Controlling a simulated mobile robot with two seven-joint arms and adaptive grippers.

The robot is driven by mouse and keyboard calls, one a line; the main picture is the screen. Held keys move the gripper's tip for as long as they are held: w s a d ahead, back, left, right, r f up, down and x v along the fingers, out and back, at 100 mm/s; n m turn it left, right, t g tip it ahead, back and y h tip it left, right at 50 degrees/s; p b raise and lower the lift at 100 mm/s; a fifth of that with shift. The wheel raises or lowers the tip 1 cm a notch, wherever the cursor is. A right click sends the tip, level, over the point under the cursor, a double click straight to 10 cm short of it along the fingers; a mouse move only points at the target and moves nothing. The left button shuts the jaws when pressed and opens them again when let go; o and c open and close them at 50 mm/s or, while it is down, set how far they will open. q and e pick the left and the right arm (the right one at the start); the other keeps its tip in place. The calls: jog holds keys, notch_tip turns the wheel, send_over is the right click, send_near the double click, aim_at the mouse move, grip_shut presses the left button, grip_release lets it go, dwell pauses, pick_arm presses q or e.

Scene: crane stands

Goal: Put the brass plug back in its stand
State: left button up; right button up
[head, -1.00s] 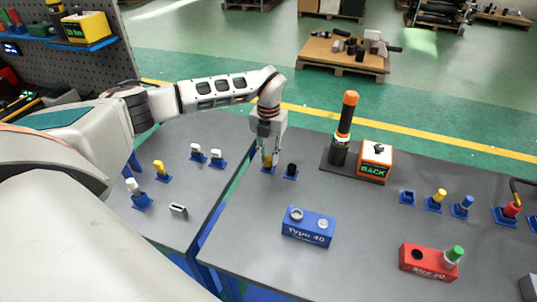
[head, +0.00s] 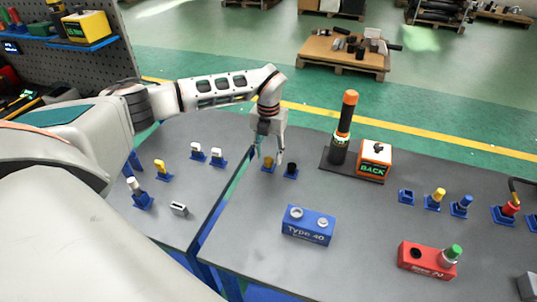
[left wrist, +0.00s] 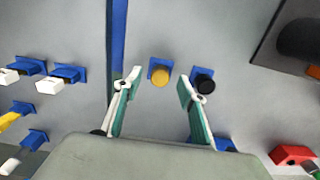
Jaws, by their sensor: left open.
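The brass plug (head: 268,161) stands upright in a small blue stand (head: 267,170) near the left edge of the right-hand table. In the left wrist view the brass plug (left wrist: 160,75) is seen from above, with its blue stand around it. My left gripper (head: 268,157) is open and empty, its fingers spread just above the plug and apart from it. In the left wrist view the open fingertips (left wrist: 158,80) lie to either side of the plug. My right gripper is not in view.
A black plug (head: 292,169) in a blue stand is close on the right. A blue block (head: 308,226) lies nearer the front. A black and orange tower (head: 343,130) and an orange box (head: 374,162) stand to the right. A gap (head: 225,198) separates the tables.

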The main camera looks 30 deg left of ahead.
aim_at(268, 159)
pick_arm(q)
jog(key=shift+r+p, duration=1.55)
jog(key=shift+r, duration=0.55)
notch_tip(268, 159, up, 12)
jog(key=shift+f, duration=0.1)
